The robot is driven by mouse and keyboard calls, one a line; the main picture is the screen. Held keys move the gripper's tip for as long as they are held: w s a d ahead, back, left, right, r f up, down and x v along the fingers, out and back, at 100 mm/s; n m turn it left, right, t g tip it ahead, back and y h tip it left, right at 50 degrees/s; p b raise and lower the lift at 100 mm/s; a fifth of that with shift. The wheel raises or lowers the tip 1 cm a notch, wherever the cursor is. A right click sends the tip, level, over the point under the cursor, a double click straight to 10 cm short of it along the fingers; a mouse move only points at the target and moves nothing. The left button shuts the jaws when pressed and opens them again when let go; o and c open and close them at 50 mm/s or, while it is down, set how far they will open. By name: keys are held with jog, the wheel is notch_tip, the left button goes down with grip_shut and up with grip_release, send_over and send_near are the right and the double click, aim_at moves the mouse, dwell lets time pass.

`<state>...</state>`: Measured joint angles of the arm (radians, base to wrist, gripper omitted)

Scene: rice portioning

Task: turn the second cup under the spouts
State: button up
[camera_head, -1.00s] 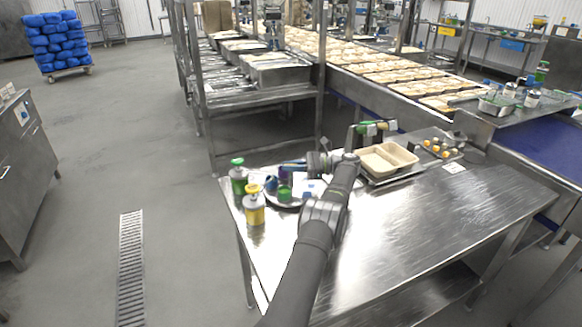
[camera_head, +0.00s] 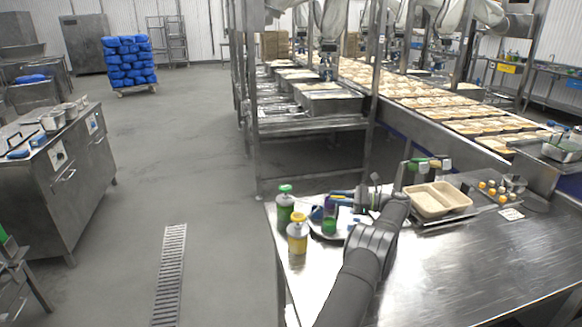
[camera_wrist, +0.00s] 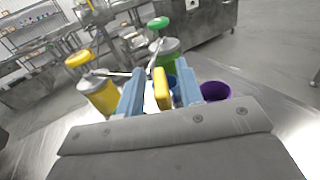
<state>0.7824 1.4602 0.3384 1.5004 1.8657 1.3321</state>
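My gripper (camera_wrist: 160,80) has two blue fingers, one on each side of a yellow upright piece (camera_wrist: 162,90), with narrow gaps showing beside it. A purple cup (camera_wrist: 214,91) is just right of the fingers in the wrist view. A blue cup is partly hidden behind them. In the head view a green cup (camera_head: 330,224) stands on a round tray, near the green-capped dispenser (camera_head: 285,206) and the yellow-capped dispenser (camera_head: 297,236). My arm and fingers hide part of the tray.
The steel table (camera_head: 460,262) is clear at the right front. A beige two-compartment tray (camera_head: 437,200) sits behind my wrist, with small yellow items (camera_head: 494,190) to its right. A steel shelf rack (camera_head: 310,122) stands behind the table.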

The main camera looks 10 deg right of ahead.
jog(key=shift+m+t+h, duration=0.3)
jog(key=shift+m+t, duration=0.1)
jog(key=shift+t, duration=0.1)
